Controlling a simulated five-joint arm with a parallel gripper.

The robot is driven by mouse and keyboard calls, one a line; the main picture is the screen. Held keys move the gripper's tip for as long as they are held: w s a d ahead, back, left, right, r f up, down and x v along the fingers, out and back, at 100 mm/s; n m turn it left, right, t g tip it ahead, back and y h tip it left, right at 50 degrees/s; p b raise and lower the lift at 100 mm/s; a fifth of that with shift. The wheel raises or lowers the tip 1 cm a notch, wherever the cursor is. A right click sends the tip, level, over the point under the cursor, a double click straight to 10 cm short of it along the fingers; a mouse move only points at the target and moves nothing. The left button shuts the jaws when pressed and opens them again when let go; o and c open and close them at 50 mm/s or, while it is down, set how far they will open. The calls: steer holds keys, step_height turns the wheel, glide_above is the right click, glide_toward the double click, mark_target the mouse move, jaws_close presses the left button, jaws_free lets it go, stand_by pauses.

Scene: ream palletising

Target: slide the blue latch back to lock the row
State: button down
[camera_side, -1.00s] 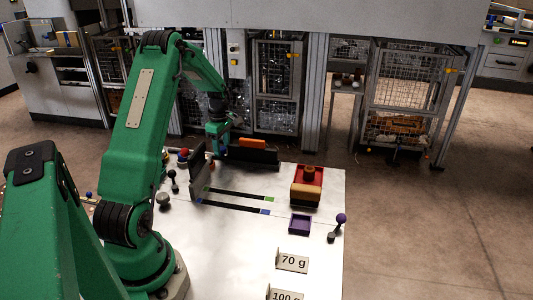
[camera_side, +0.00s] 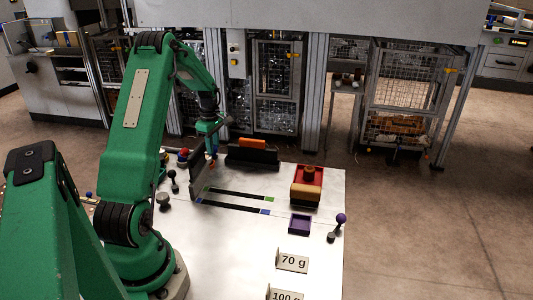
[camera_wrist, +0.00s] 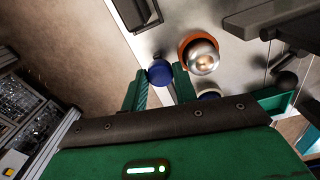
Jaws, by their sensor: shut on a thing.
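In the wrist view a round blue knob (camera_wrist: 160,72), which I take to be the latch's handle, sits between the two green fingertips of my gripper (camera_wrist: 163,77). The fingers are shut on it. What lies under the knob is hidden. In the side view my gripper (camera_side: 212,155) is low at the table's far left corner, beside a dark upright plate (camera_side: 198,173). The knob is too small to tell there. Two dark strips with green and blue ends (camera_side: 240,195) lie on the tabletop to the right of that plate.
A silver ball in an orange ring (camera_wrist: 202,55) stands close right of my fingers. A dark rack with an orange block (camera_side: 252,144) stands at the back edge. A red box (camera_side: 308,175), purple tray (camera_side: 300,225) and purple-knobbed lever (camera_side: 341,218) are at the right.

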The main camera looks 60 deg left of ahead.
steer(key=c, duration=1.1)
jaws_free()
steer(key=shift+s+a, duration=0.2)
steer(key=shift+d, duration=0.1)
steer(key=shift+w+d, duration=0.15)
steer(key=shift+w+d, duration=0.35)
steer(key=shift+d, duration=0.05)
steer(key=shift+w+d+r, duration=0.3)
steer(key=shift+w+d, duration=0.5)
steer(key=shift+w, duration=0.1)
step_height(320, 180, up, 8)
steer(key=shift+s+d+r+m+t+y, duration=0.15)
steer(key=shift+d+r+m+t, duration=0.25)
steer(key=shift+d+r+m, duration=2.3)
steer(key=shift+d+r+m+t+y, duration=0.3)
steer(key=shift+d+r+m, duration=0.9)
steer(key=shift+d, duration=2.95)
steer(key=shift+s+d+r+m+t+y, duration=0.1)
steer(key=shift+d+r+m+t, duration=0.4)
steer(key=shift+d+r+m, duration=2.2)
